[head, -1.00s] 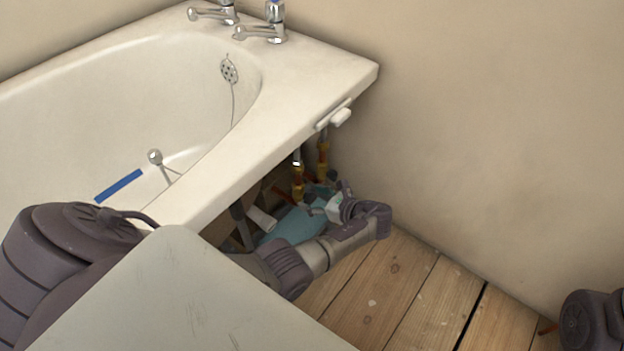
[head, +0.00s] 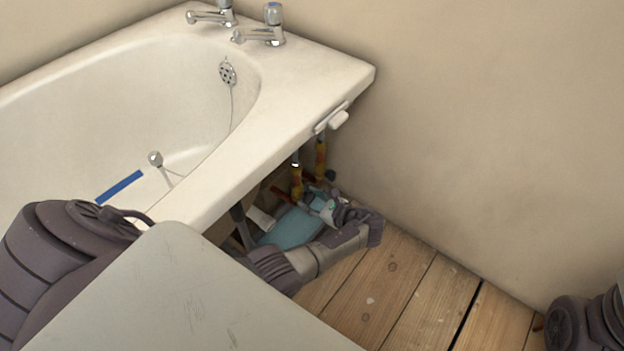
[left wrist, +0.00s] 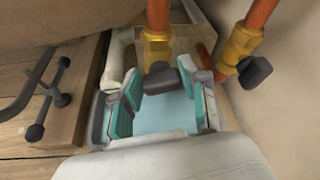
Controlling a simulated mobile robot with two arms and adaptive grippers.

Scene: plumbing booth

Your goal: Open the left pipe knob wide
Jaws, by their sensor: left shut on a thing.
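Two copper pipes with brass valves stand under the bath's end. The left pipe (head: 297,181) also shows in the left wrist view (left wrist: 157,42), with its dark left knob (left wrist: 160,79) low between the teal finger pads. My left gripper (head: 324,206) reaches in at the pipes' foot. In the left wrist view my left gripper (left wrist: 160,88) is shut on the left knob, one finger on each side. How far the knob is turned cannot be told. The right pipe (left wrist: 246,45) has its own dark knob (left wrist: 256,72), to the right of and clear of the fingers.
The white bath (head: 310,85) overhangs the pipes, and the wall (head: 480,130) stands close on the right. A light-blue sheet or tray (head: 292,228) lies beneath the pipes. The wooden floor (head: 400,290) is open at the lower right.

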